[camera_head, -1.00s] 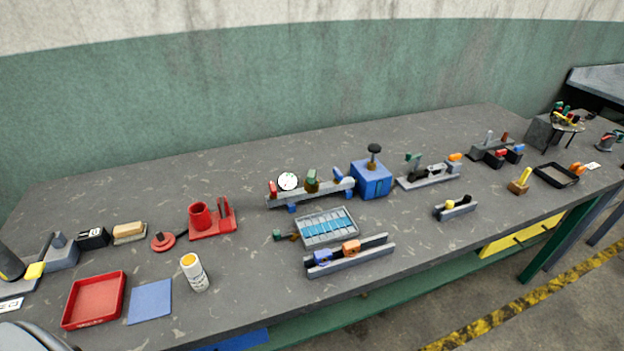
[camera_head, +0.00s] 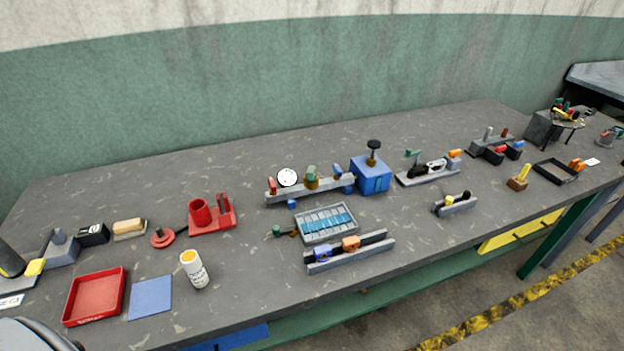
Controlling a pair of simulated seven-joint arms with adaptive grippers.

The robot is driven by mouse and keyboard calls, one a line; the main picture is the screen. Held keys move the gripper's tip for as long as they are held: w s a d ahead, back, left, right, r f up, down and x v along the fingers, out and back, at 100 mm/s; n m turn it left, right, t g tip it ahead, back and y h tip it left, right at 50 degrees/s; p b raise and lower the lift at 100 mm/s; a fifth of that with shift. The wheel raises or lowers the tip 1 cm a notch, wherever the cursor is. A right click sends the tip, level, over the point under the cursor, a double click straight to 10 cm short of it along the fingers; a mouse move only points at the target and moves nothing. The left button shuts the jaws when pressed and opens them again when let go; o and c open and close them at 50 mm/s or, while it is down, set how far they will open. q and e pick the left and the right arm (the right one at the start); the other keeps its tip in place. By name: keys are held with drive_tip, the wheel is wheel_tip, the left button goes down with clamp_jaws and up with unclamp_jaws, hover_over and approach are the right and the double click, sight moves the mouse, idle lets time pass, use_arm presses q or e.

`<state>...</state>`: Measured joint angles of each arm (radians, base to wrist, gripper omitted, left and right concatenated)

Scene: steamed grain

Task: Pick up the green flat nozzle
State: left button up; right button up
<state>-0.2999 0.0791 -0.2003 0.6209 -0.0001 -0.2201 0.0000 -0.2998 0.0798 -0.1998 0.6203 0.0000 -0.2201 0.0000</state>
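No part is plainly marked as the green flat nozzle, and several small green parts show. One green part (camera_head: 311,172) stands on the grey rack (camera_head: 325,187) with the white dial, near the middle of the table. A small dark green part (camera_head: 276,230) lies at the left end of the grey tray with blue slots (camera_head: 326,222). Another green part (camera_head: 412,153) sits on the grey stand (camera_head: 430,176) further right. They are too small for me to tell which is flat. Neither gripper shows in the view.
A red tray (camera_head: 95,297), blue mat (camera_head: 150,298) and white bottle with yellow top (camera_head: 194,269) are at the front left. A red holder (camera_head: 212,215), blue box (camera_head: 371,175) and grey rail (camera_head: 350,253) stand nearby. Bare tabletop lies along the back left.

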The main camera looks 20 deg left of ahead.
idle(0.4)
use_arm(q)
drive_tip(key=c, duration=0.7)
